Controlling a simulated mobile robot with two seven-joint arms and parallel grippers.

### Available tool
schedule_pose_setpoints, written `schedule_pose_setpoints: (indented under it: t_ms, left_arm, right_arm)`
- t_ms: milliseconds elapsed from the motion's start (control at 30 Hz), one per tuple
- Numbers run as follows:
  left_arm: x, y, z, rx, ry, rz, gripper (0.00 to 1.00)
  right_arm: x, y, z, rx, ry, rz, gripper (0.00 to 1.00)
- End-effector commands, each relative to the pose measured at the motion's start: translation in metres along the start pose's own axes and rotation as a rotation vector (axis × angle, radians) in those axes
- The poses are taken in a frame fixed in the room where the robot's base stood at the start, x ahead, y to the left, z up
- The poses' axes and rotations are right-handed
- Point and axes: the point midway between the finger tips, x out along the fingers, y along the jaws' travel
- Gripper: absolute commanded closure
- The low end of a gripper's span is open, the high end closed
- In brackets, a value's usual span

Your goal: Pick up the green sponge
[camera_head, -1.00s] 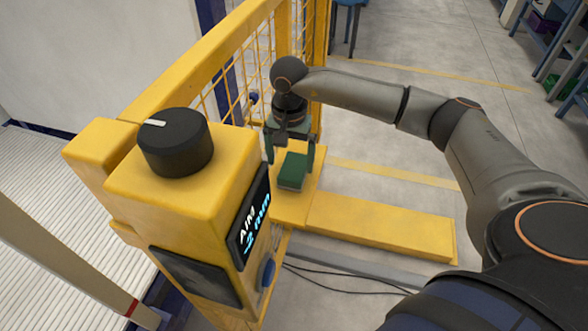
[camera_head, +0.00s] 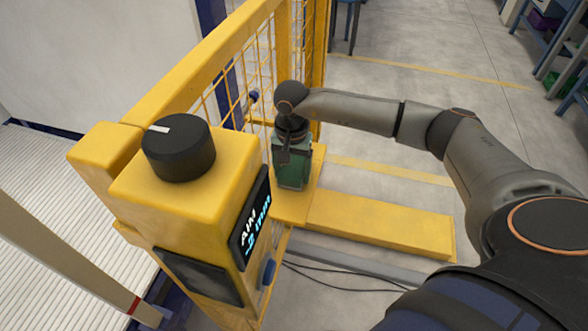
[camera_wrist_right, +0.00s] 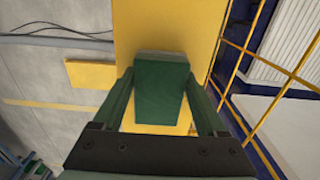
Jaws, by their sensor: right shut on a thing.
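The green sponge (camera_head: 292,174) is a dark green block with a paler grey-green face. It is at the yellow ledge beside the fence post. My right gripper (camera_head: 291,181) points down over it and is shut on it. In the right wrist view the sponge (camera_wrist_right: 160,92) is between the two green fingers of the gripper (camera_wrist_right: 161,80). The fingers partly hide the sponge in the head view. I cannot tell whether it still touches the ledge. My left gripper is not in view.
A yellow post with a black knob (camera_head: 178,148) and a lit display (camera_head: 255,218) stands left of the right gripper. Yellow mesh fencing (camera_head: 235,95) rises close behind it. A yellow beam (camera_head: 380,224) lies to the right, with open grey floor beyond.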

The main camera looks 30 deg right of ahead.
Motion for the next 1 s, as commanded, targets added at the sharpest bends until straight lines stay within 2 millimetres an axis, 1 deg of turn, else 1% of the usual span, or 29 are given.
schedule_pose_setpoints:
  t_ms: [33,200,300,533,667,767,867,967,1000]
  left_arm:
    - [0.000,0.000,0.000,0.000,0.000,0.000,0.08]
    - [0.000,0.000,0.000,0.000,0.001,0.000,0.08]
    - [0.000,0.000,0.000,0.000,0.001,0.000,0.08]
    - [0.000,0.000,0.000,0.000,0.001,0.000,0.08]
    - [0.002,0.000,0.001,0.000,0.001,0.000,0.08]
    - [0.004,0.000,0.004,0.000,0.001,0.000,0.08]
    - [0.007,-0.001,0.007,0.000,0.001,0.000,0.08]
    - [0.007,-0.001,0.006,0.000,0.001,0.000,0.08]
    - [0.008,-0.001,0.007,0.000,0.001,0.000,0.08]
  right_arm:
    - [0.000,0.000,0.000,0.000,0.000,0.000,0.52]
    - [0.000,0.000,0.000,0.000,0.000,0.000,0.71]
    - [-0.001,0.000,0.000,0.000,0.000,-0.001,0.80]
    - [-0.001,0.000,0.000,0.000,0.001,-0.001,0.80]
    - [-0.007,0.000,-0.001,0.000,0.002,-0.001,0.80]
    - [-0.017,-0.001,-0.001,-0.001,0.003,-0.003,0.80]
    - [-0.033,0.000,-0.001,-0.001,0.005,-0.004,0.80]
    - [-0.051,0.004,0.015,-0.005,0.003,-0.004,0.80]
    - [-0.060,0.006,0.023,-0.006,0.004,-0.005,0.80]
